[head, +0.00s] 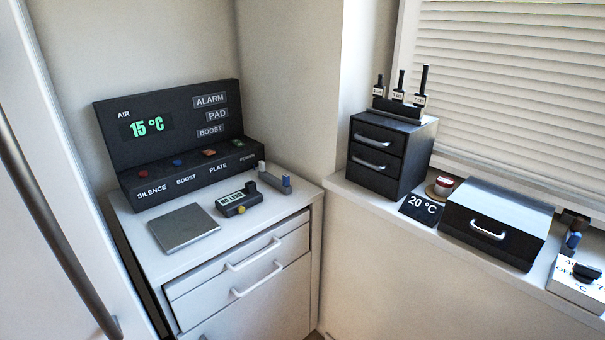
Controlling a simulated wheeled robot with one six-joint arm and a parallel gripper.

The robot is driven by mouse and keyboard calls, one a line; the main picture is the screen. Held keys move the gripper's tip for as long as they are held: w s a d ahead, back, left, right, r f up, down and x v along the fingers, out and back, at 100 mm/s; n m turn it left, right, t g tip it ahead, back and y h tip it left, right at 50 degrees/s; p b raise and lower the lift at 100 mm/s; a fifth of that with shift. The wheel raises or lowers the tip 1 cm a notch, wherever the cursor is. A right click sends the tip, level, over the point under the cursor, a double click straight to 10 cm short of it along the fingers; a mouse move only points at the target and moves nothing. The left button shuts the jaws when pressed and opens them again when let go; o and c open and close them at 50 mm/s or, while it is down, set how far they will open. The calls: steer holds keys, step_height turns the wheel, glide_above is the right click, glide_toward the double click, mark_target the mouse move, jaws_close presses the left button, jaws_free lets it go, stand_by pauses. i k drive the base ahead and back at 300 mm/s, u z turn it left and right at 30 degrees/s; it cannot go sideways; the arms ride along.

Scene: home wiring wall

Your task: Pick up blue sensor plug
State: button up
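Two small blue pieces could be the blue sensor plug; I cannot tell which. Another blue piece (573,240) stands at the far right of the ledge, behind a white box with a black knob. Both are small and their details are unclear. My gripper is not in view.
A black control panel (170,118) reading 15 °C, a grey plate (183,229) and a small black device (238,200) are on the white cabinet (245,285). The ledge holds a black drawer unit (388,160), a 20 °C sign (422,209) and a lidded box (495,225).

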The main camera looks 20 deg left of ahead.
mark_target(286, 183)
steer(key=u, duration=0.2)
steer(key=i, duration=0.75)
steer(key=u, duration=0.8)
steer(key=i, duration=0.55)
steer(key=u, duration=0.35)
